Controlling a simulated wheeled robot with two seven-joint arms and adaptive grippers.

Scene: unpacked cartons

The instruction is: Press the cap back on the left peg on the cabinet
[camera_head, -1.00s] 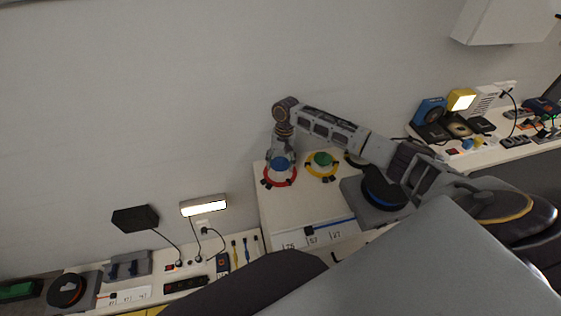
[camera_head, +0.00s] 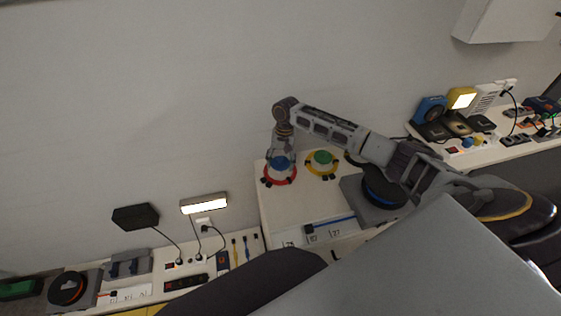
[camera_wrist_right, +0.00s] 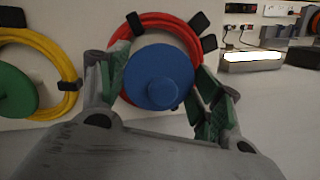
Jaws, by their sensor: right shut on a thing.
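A blue round cap (camera_head: 280,162) is at the left peg on the white cabinet top (camera_head: 277,205), inside a red cable coil (camera_head: 280,182). My right gripper (camera_head: 282,155) reaches down over it from above. In the right wrist view, my right gripper (camera_wrist_right: 160,84) has its green-padded fingers on either side of the blue cap (camera_wrist_right: 158,78) and is shut on it. The peg under the cap is hidden, so I cannot tell how deep the cap sits. The red coil (camera_wrist_right: 178,27) shows around and behind the cap. My left gripper is not in view.
A green cap (camera_head: 323,157) with a yellow coil (camera_head: 322,175) stands close on the right. A grey base with a dark round part (camera_head: 384,190) is further right, under my arm. A lit lamp (camera_head: 204,204) and a black box (camera_head: 136,217) are left of the cabinet.

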